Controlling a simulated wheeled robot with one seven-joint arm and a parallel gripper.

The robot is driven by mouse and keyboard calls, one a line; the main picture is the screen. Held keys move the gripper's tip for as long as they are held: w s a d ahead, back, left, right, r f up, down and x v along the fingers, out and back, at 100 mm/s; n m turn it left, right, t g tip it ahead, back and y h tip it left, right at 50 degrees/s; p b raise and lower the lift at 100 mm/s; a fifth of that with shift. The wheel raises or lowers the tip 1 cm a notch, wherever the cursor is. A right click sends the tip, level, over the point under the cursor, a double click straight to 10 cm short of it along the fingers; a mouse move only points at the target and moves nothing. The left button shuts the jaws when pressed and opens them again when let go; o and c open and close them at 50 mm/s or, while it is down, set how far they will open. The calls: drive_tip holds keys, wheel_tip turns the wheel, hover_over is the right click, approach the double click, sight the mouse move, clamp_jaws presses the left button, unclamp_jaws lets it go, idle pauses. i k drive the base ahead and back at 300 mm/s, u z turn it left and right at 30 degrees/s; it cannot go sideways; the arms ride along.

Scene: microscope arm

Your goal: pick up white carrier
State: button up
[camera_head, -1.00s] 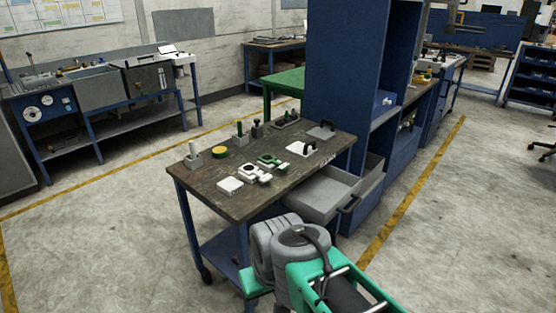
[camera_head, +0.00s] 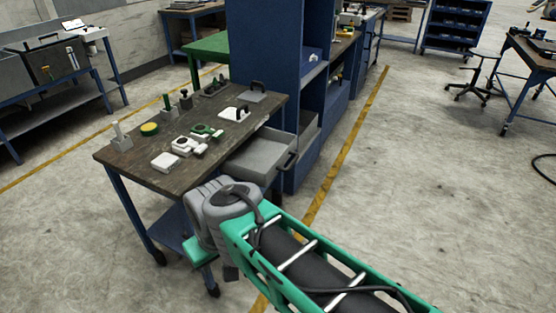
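Several small parts lie on the dark-topped workbench (camera_head: 140,172) at left of centre. A white part with a ring-like end (camera_head: 187,146) lies near the middle, a similar green and white part (camera_head: 207,131) just behind it. A white block (camera_head: 165,162) lies nearer the front edge. I cannot tell for certain which of the white things is the carrier. My green and grey arm reaches in from the lower right to the bench's front side.
An open grey drawer (camera_head: 258,157) sticks out at the bench's right side, close to my arm. A tall blue cabinet (camera_head: 265,45) stands behind. Upright handled tools (camera_head: 121,140) and a yellow disc (camera_head: 149,129) stand at the bench's left.

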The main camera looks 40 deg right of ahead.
sight(182, 141)
drive_tip(key=z, duration=0.4)
drive_tip(key=i, duration=1.15)
drive_tip(key=u, duration=2.6)
